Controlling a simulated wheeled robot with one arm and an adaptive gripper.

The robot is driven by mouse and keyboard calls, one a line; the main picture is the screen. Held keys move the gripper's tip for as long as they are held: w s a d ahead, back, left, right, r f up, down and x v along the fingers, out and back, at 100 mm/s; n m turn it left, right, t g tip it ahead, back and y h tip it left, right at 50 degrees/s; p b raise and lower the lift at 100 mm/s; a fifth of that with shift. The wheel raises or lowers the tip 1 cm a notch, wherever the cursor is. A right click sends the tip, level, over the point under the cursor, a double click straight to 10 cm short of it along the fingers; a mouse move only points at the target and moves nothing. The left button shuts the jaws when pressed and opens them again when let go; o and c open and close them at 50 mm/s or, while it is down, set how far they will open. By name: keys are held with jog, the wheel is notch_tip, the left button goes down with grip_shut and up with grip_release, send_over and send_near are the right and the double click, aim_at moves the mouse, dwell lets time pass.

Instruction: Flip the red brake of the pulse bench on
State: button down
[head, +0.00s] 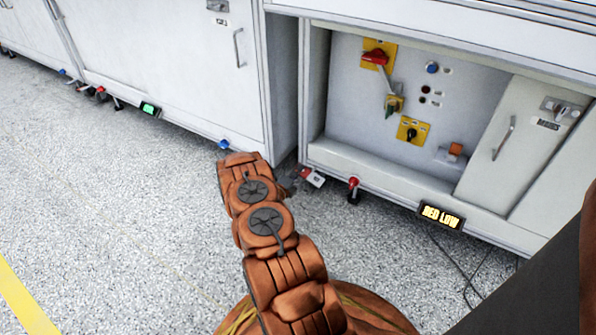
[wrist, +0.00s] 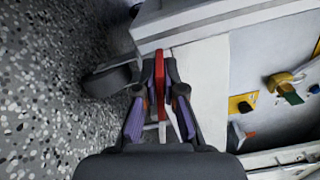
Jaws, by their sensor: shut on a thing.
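The red brake (wrist: 160,72) shows in the wrist view as a narrow upright red lever at the bench's lower edge. My gripper (wrist: 160,90) is shut on it, with a dark finger on each side. A red and white piece (head: 312,177) shows beside the end of my arm in the head view, at the foot of the bench; I cannot tell if it is the same lever. The pulse bench (head: 330,150) is the white cabinet with an open bay. My gripper is mostly hidden by my arm in the head view.
A red-topped foot (head: 353,185) stands right of my arm. A lit sign (head: 440,216) hangs at the bench's lower edge. A dark rounded part (wrist: 108,78) sits left of my fingers. The bay's panel (head: 400,72) carries a red-handled switch (head: 375,58). Speckled floor is free at left.

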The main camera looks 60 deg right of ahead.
jog(key=shift+r+p, duration=0.1)
jog(key=shift+p, duration=0.5)
jog(key=shift+w+n+p, duration=0.1)
jog(key=shift+n+p, duration=0.2)
jog(key=shift+p, duration=0.15)
jog(key=shift+f+n+p, duration=0.2)
jog(key=shift+n+p, duration=0.3)
jog(key=shift+p, duration=0.7)
jog(key=shift+w+f+n+p, duration=0.15)
jog(key=shift+f+n, duration=0.25)
jog(key=shift+n, duration=0.4)
jog(key=shift+s+f+n+p, duration=0.1)
jog(key=shift+f+n+p, duration=0.2)
jog(key=shift+n, duration=0.5)
jog(key=shift+w+f+n+p, duration=0.1)
jog(key=shift+f+n, duration=0.35)
jog(key=shift+n, duration=0.35)
jog(key=c, duration=1.3)
grip_release()
